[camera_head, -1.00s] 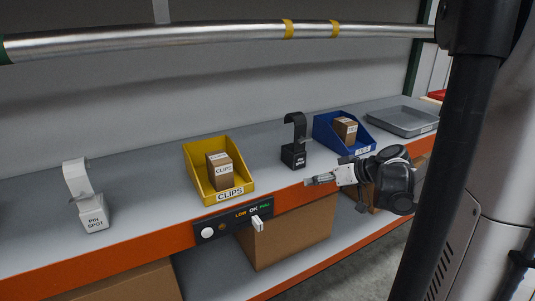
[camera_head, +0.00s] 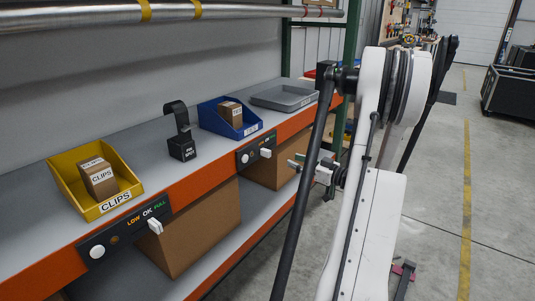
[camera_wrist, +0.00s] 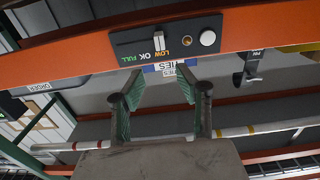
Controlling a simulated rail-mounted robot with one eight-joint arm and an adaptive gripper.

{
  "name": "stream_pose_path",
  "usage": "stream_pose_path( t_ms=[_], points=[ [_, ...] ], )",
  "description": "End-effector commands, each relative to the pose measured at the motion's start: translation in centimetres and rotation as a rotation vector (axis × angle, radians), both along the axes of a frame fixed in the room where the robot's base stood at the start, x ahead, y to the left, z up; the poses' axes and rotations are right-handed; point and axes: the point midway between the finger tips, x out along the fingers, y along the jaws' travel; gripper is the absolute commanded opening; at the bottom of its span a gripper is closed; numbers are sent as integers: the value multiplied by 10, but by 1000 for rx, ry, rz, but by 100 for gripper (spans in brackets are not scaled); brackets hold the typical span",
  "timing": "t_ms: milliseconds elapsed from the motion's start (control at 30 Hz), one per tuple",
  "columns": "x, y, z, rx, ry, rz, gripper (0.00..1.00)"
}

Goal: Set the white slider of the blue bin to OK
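The blue bin (camera_head: 222,128) sits on the shelf, holding a small box, in the head view. Its dark panel (camera_head: 250,153) on the orange edge below carries a white slider (camera_head: 265,153), which sticks out near the panel's right part. In the wrist view the panel (camera_wrist: 170,38) appears upside down, with FULL, OK and LOW labels. My gripper (camera_head: 297,163) is just right of the slider in the head view. The wrist view shows its fingers (camera_wrist: 160,82) apart and empty, clear of the panel.
The yellow CLIPS bin (camera_head: 62,180) has its own panel with a white slider (camera_head: 155,226). A black PIN SPOT stand (camera_head: 182,150) and a grey tray (camera_head: 284,98) are on the shelf. Cartons (camera_head: 190,228) stand underneath.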

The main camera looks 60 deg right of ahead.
Motion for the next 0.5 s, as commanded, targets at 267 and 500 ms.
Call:
stream_pose_path(
  t_ms=[267,500],
  points=[
    [50,0,-1,1,1,5,33],
    [93,-2,-1,2,2,4,33]
  ],
)
